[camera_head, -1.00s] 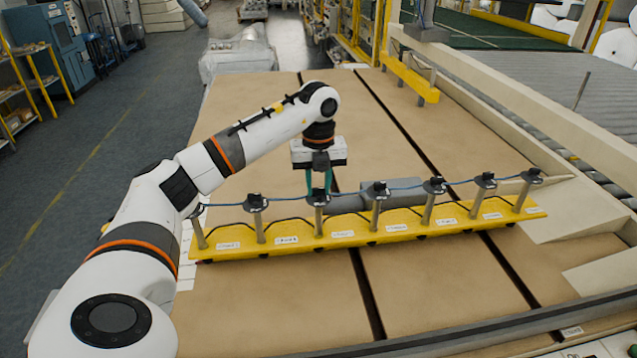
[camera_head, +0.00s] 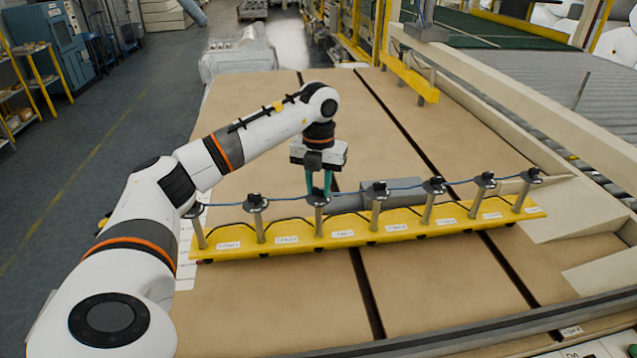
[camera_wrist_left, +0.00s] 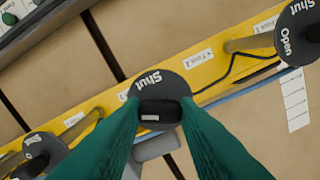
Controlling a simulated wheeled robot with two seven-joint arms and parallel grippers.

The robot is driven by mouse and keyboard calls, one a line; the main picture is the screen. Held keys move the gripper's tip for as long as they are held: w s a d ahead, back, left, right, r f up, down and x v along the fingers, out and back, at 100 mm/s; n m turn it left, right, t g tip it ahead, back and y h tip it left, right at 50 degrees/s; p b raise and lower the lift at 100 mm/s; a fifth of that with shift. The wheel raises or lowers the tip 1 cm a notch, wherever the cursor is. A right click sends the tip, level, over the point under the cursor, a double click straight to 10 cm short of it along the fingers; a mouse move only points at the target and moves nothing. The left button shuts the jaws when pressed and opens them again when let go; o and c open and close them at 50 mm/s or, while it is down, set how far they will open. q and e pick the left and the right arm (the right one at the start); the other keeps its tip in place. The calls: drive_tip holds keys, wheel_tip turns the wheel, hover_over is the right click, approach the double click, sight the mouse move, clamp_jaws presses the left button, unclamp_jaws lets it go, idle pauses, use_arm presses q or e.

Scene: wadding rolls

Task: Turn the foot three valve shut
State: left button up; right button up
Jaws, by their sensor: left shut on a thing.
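My left gripper (camera_head: 319,190) is shut on the black knob (camera_wrist_left: 160,112) of a valve on the third post from the left in the head view. Its teal fingers stand on either side of the knob. A dark round disc (camera_wrist_left: 163,84) sits under the knob, with the word "Shut" showing at its far edge beyond the knob. The rest of its lettering is hidden. A partly covered label (camera_wrist_left: 123,96) beside it seems to end in 3. The post rises from a yellow rail (camera_head: 370,236). My right gripper is not in view.
Similar valves stand close by on both sides, one at the left (camera_head: 256,203) and one at the right (camera_head: 377,190). A blue line runs along the valve tops. The brown table behind is largely clear.

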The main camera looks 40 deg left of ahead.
use_arm(q)
drive_tip(key=m, duration=0.6)
drive_tip(key=shift+r+m, duration=0.1)
drive_tip(key=shift+m, duration=0.2)
drive_tip(key=m, duration=0.6)
drive_tip(key=shift+w, duration=0.1)
idle(0.3)
drive_tip(key=o, duration=1)
